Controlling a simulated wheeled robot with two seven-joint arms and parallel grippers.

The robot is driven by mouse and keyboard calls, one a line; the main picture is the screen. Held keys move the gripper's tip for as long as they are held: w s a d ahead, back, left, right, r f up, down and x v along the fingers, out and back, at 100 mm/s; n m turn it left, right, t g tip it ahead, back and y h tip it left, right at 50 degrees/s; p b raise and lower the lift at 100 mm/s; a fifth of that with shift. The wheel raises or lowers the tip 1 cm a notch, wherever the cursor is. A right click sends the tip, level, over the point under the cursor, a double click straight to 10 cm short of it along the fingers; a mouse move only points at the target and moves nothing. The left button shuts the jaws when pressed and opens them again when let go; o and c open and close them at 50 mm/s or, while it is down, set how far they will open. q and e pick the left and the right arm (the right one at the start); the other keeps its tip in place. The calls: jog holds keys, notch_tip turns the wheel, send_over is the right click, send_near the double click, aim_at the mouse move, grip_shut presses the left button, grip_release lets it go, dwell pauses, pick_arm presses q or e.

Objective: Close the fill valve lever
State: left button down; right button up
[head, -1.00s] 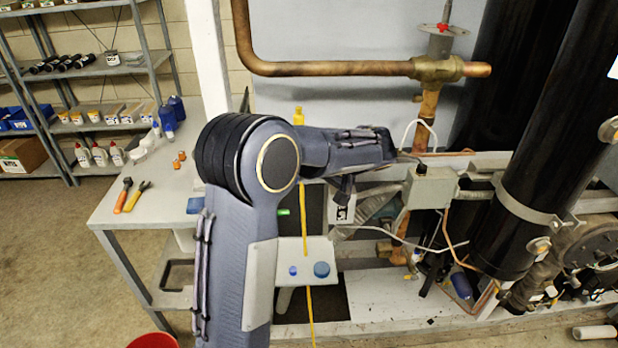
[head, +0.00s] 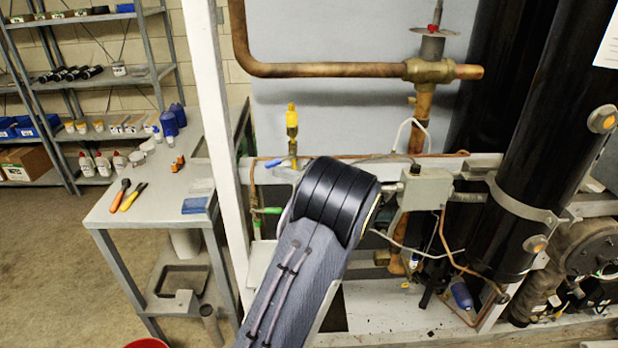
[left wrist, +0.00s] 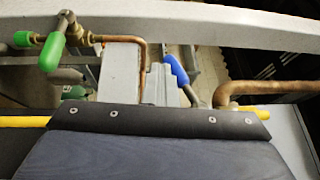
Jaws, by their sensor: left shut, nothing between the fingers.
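A green-handled valve (head: 267,210) sits left of my left arm in the head view. A lever with a blue end (head: 275,162) is above it, beside a yellow-topped brass fitting (head: 291,120). I cannot tell which handle is the fill valve's. The left wrist view shows a green handle (left wrist: 51,52) on a brass fitting and a tilted blue lever (left wrist: 177,70), both beyond my left gripper's dark body (left wrist: 160,122). My left gripper is shut and empty, apart from both handles in that view. My arm hides it in the head view. My right gripper is out of view.
A white post (head: 212,120) stands left of the arm. A copper pipe (head: 325,69) runs above, and a grey box (head: 426,188) and black cylinder (head: 535,150) are to the right. A bench (head: 150,195) with tools stands at the left.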

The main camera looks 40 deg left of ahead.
pick_arm(q)
jog(key=y, duration=0.1)
jog(key=a+r+m+y, duration=0.1)
jog(key=shift+s+m+y+b, duration=0.3)
jog(key=shift+s+b, duration=0.05)
jog(key=shift+s, duration=0.05)
dwell(0.6)
